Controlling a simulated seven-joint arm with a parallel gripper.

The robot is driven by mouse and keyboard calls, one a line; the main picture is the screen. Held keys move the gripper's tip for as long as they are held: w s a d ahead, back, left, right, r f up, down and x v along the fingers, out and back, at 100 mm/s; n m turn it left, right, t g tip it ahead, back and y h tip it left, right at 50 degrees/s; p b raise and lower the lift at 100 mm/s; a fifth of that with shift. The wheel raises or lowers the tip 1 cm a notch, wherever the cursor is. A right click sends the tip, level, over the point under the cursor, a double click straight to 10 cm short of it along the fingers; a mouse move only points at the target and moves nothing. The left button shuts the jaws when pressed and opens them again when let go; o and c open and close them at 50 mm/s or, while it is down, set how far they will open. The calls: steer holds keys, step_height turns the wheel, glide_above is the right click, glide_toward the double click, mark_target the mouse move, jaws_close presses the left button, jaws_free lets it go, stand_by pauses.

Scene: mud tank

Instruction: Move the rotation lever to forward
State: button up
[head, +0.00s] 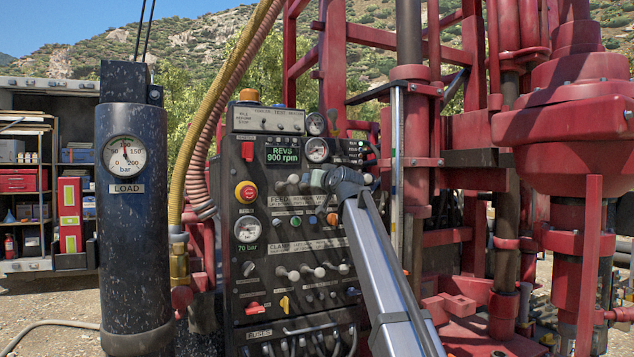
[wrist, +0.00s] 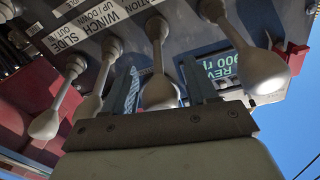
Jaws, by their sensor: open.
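A control panel (head: 300,250) carries an upper row of grey-white levers. My gripper (head: 316,181) is at this row in the head view and hides part of it. In the wrist view my open gripper (wrist: 160,66) has one finger on each side of a lever (wrist: 160,93) with a rounded knob. I cannot tell if the fingers touch it.
Other levers stand close by on both sides, one left (wrist: 91,105) and one right (wrist: 264,72). A display (head: 283,155) reads "REVS 900 rpm". Hoses (head: 203,140) run left of the panel, and red rig frame (head: 480,240) stands to the right.

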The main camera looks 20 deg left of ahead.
jaws_close()
stand_by(0.4)
